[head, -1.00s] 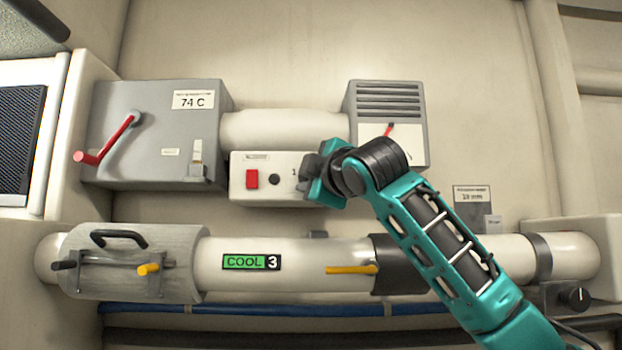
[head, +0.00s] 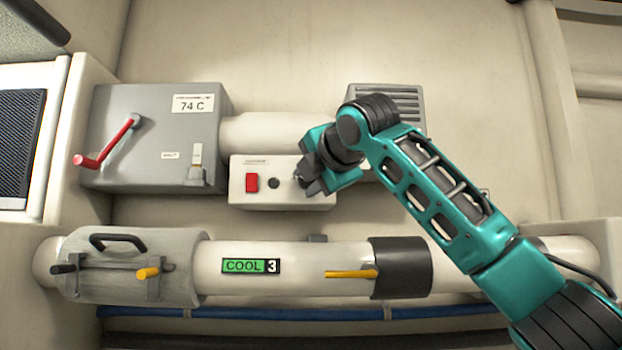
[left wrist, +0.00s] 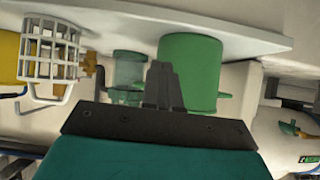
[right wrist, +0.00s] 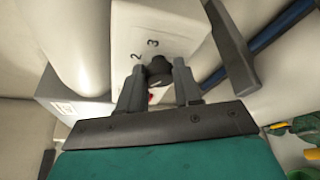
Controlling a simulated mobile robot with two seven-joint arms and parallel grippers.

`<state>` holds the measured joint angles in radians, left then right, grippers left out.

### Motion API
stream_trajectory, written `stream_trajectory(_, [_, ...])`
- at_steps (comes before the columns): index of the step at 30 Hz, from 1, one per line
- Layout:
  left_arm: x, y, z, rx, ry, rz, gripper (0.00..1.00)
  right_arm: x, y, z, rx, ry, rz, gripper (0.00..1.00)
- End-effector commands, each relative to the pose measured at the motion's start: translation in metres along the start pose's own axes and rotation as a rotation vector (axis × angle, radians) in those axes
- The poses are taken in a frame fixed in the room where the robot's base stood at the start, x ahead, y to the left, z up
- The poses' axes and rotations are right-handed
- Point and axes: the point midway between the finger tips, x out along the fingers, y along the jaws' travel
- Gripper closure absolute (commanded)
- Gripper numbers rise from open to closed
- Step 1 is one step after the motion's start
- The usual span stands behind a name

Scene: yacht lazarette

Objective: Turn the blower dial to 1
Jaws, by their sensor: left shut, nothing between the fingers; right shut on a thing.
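The blower dial is a small black knob (right wrist: 158,70) on a white control box (head: 240,197). In the right wrist view the marks 2 and 3 show on the panel beside it; where its pointer stands I cannot tell. My right gripper (right wrist: 158,72) is shut on the dial, one finger on each side of it. In the head view my right gripper (head: 310,182) sits at the right end of the box and hides the dial. My left gripper (left wrist: 164,70) is shut and empty, seen only in the left wrist view, in front of a green cylinder (left wrist: 192,70).
The box also carries a red switch (head: 252,183) and a black round part (head: 274,183). A grey box with a red lever (head: 115,142) is at left. Below runs a white pipe (head: 300,262) with a yellow handle (head: 350,274). A white cage (left wrist: 48,62) is near my left gripper.

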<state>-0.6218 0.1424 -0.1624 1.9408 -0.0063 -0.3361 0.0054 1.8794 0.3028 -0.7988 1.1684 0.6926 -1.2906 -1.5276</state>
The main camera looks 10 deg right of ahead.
Motion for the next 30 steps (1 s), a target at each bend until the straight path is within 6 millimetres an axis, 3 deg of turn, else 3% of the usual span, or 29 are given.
stream_trajectory(20, [-0.0003, 0.0003, 0.0008, 0.0, -0.002, 0.001, 1.0, 0.0001, 0.0005, -0.0003, -0.056, 0.0, -0.023, 0.97])
stream_trajectory(21, [-0.0004, 0.0004, 0.001, 0.0, -0.002, 0.001, 1.0, 0.0001, 0.0005, -0.0003, -0.056, 0.0, -0.023, 0.64])
stream_trajectory(28, [-0.0011, 0.0007, 0.0026, 0.0, -0.005, 0.001, 1.0, 0.0001, 0.0005, -0.0002, -0.055, 0.0, -0.022, 0.42])
stream_trajectory(30, [-0.0013, 0.0008, 0.0029, -0.001, -0.006, 0.001, 1.0, 0.0001, 0.0005, -0.0002, -0.055, 0.0, -0.022, 0.42])
